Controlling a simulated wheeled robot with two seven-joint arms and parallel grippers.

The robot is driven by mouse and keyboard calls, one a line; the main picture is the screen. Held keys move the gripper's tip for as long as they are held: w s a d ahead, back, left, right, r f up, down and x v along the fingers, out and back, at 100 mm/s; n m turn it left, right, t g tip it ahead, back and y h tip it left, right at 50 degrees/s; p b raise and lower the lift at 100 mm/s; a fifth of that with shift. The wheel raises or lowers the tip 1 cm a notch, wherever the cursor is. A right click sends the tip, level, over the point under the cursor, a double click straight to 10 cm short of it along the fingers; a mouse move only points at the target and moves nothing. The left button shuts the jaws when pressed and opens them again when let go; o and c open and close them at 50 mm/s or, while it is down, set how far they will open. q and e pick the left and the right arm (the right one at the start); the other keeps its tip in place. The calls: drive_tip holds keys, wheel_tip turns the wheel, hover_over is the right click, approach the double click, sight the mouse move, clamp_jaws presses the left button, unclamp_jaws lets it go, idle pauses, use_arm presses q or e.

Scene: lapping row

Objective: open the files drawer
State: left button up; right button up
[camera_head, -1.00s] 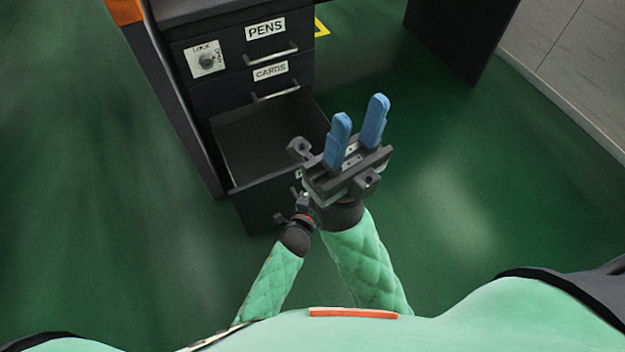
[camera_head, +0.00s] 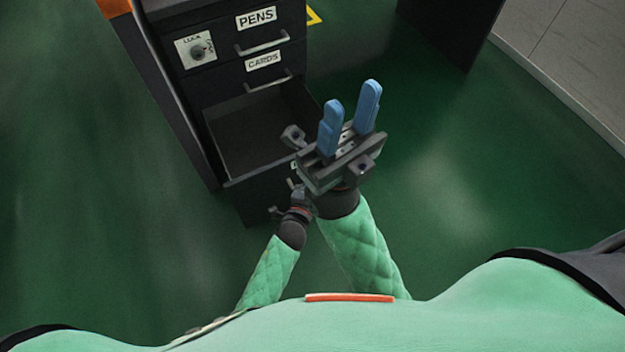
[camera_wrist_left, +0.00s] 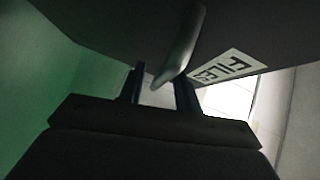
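The files drawer (camera_head: 238,186) is the lowest drawer of the dark cabinet and stands pulled out, its empty inside showing. Its "FILES" label (camera_wrist_left: 229,66) and metal handle (camera_wrist_left: 182,45) show in the left wrist view. My left gripper (camera_wrist_left: 160,82) is at the handle, its two dark fingers apart with a bright gap between them. The handle's near end reaches into that gap; firm contact is not clear. In the head view the left gripper is mostly hidden behind my right one. My right gripper (camera_head: 350,108) is empty, its blue fingers apart, in front of the drawer's right side.
A dark panel (camera_head: 450,30) stands at the back right. Green floor is clear on both sides.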

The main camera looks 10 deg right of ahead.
use_arm(q)
drive_tip(key=f+p+v, duration=0.1)
drive_tip(key=v, duration=0.6)
drive_tip(key=shift+r, duration=0.45)
